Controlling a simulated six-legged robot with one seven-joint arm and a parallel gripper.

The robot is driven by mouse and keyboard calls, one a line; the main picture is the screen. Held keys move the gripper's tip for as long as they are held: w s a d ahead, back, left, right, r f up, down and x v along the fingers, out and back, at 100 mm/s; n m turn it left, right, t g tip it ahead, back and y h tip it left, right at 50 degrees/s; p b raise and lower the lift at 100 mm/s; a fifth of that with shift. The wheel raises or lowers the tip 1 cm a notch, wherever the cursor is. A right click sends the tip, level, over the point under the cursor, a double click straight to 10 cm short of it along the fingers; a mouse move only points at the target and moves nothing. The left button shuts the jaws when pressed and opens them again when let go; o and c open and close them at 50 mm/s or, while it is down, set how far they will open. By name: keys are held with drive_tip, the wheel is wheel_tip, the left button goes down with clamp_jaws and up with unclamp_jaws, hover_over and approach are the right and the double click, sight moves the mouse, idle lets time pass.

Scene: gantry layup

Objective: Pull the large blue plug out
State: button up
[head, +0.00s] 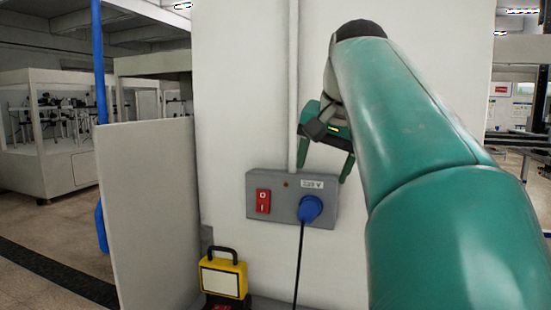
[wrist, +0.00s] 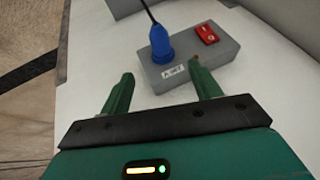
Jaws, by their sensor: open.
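The large blue plug (head: 310,208) sits in the right part of a grey socket box (head: 278,216) on the white wall, with a black cable hanging from it. In the wrist view the plug (wrist: 160,42) stands in the box (wrist: 178,73), and its cable runs up and away. My gripper (head: 325,160) is above the box in the head view. In the wrist view its green fingers (wrist: 159,88) are spread apart and empty, with the plug beyond the fingertips, apart from them. The plug's pins are hidden in the socket.
A red switch (head: 263,201) is on the box's left part. A vertical conduit (head: 293,85) runs up from the box. A yellow work lamp (head: 223,276) stands below, left of the cable. A pale panel (head: 150,215) stands at the left.

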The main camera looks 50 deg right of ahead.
sight(306, 215)
drive_tip(key=x, duration=1.2)
drive_tip(key=shift+w+f, duration=0.1)
drive_tip(key=shift+f, duration=0.15)
drive_tip(key=c, duration=1.2)
drive_tip(key=shift+a, duration=0.15)
drive_tip(key=shift+a, duration=0.3)
drive_tip(key=shift+s+a, duration=0.6)
drive_tip(key=shift+a, duration=0.25)
drive_tip(key=shift+s+a, duration=0.3)
drive_tip(key=shift+a, duration=0.5)
drive_tip(key=shift+s+a, duration=0.35)
drive_tip(key=shift+a, duration=0.45)
